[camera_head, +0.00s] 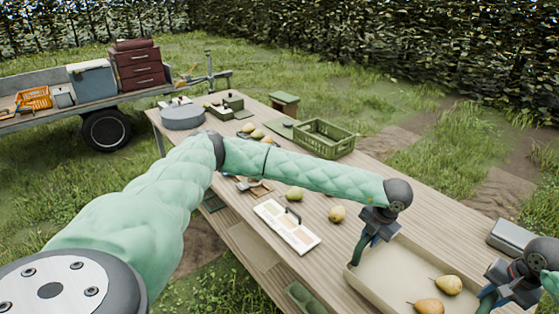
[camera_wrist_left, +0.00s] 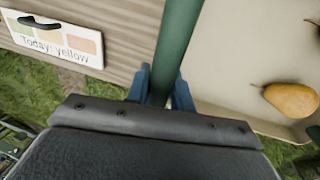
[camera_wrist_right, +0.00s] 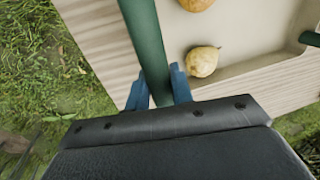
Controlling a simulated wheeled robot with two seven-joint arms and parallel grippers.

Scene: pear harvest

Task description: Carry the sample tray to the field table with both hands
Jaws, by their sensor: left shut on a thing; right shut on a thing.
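The beige sample tray (camera_head: 378,289) is at the near right of the wooden field table (camera_head: 412,213), with pears (camera_head: 429,306) in it. It also shows in the left wrist view (camera_wrist_left: 232,68) and the right wrist view (camera_wrist_right: 255,48). My left gripper (camera_head: 366,247) is shut on the tray's green left handle (camera_wrist_left: 177,48). My right gripper (camera_head: 492,296) is shut on the green right handle (camera_wrist_right: 146,45). The tray's near edge is cut off in the head view. I cannot tell whether its underside touches the table.
A color card (camera_head: 287,226) and loose pears (camera_head: 337,214) lie left of the tray. A green crate (camera_head: 323,138) stands farther back. A grey case (camera_head: 510,238) is at the right edge. A trailer (camera_head: 97,101) stands at far left.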

